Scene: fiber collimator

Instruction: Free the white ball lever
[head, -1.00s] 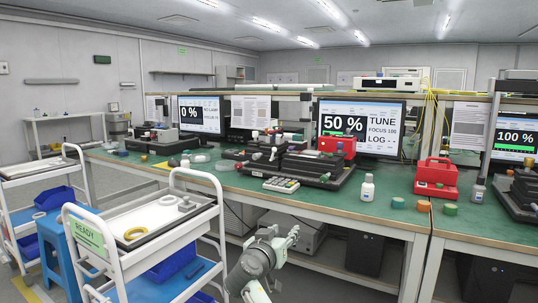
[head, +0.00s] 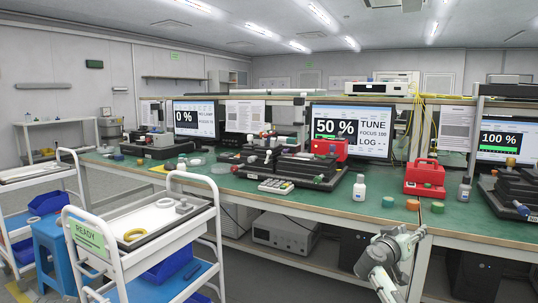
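A black stepped optical device (head: 305,166) stands on the green bench below the monitor that reads 50 %. Small knobs and levers stick up at its left side, among them a pale ball-like one (head: 250,139). They are too small to tell for sure which is the white ball lever or what blocks it. My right gripper (head: 414,236) is in front of the bench's front edge, apart from the device and to its right. It appears to hold nothing, but its finger opening is unclear. My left gripper is out of view.
A white bottle (head: 359,189), green and orange caps (head: 412,205) and a red case (head: 425,177) stand right of the device. A keypad (head: 275,186) lies before it. A white "READY" cart (head: 178,222) stands at the left front.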

